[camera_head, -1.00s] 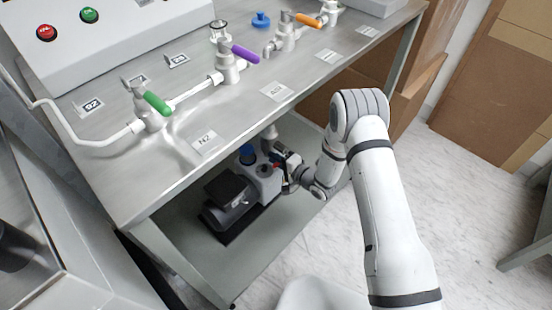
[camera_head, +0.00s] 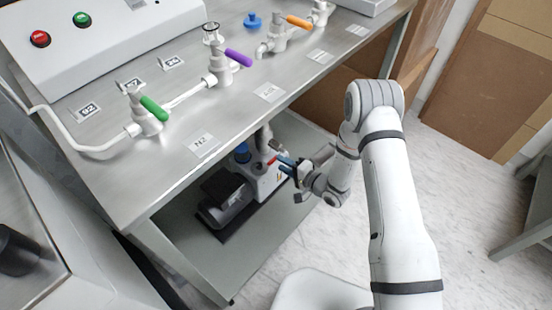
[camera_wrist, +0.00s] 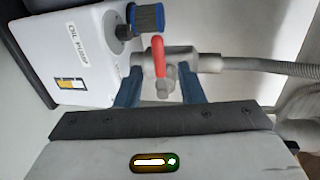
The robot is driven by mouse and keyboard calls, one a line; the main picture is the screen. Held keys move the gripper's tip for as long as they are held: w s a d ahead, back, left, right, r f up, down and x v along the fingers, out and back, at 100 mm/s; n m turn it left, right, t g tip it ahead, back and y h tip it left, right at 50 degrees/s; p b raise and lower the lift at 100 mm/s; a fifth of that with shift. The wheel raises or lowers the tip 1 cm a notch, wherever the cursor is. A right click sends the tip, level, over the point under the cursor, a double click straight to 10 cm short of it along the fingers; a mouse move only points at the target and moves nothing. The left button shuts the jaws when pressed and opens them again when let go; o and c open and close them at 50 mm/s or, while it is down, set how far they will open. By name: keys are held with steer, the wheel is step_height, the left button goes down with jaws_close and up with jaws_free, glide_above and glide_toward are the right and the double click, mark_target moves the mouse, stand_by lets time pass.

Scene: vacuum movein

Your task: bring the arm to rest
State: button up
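My arm reaches down from the right of the head view to the lower shelf of the steel bench. My gripper (camera_head: 286,166) is beside the white oil pump (camera_head: 266,184) on that shelf. In the wrist view, the blue fingers of my gripper (camera_wrist: 160,78) stand well apart, open. A grey valve with a red handle (camera_wrist: 159,56) shows between and beyond them, and I see no grip on it. The pump (camera_wrist: 72,48), labelled "OIL PUMP", and its blue-capped part (camera_wrist: 147,19) are at the upper left.
The bench top (camera_head: 190,135) above my gripper holds valves with green (camera_head: 154,108), purple (camera_head: 238,57) and orange (camera_head: 299,22) handles. A ribbed hose (camera_wrist: 270,66) runs right from the red-handled valve. Cardboard boxes (camera_head: 475,90) stand at the right; open floor lies between.

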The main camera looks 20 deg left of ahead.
steer(key=shift+s+d+r, duration=0.1)
steer(key=shift+s+d, duration=0.05)
steer(key=shift+d, duration=0.35)
steer(key=shift+r, duration=0.1)
steer(key=w+d+r+n+t+h+p, duration=0.1)
steer(key=w+d+r+h+p, duration=0.3)
steer(key=r, duration=0.5)
steer(key=w+d+r+t+h+p, duration=0.2)
steer(key=w+d+r, duration=0.2)
steer(key=d+r, duration=0.3)
steer(key=w+d+r+n+t+h+p, duration=0.1)
steer(key=w+d+r+h+p, duration=0.25)
steer(key=r, duration=0.65)
steer(key=s+d+r+h+p, duration=0.2)
steer(key=s+d+r, duration=0.1)
steer(key=d+r, duration=0.35)
steer(key=s+d+r+h+p, duration=0.2)
steer(key=d+r+p, duration=0.1)
steer(key=d+r, duration=0.35)
steer(key=s+d+r+g+h+p, duration=0.1)
steer(key=s+d+r+g+p, duration=0.2)
steer(key=s+r, duration=0.6)
steer(key=s+d+r+n+g+p, duration=0.1)
steer(key=s+d+r+g+p, duration=0.2)
steer(key=s+r, duration=0.6)
steer(key=s+d+p, duration=0.2)
steer(key=s, duration=0.4)
steer(key=shift+s+d+n+h, duration=0.2)
steer(key=shift+s+n+h, duration=0.1)
steer(key=shift+s+h, duration=0.1)
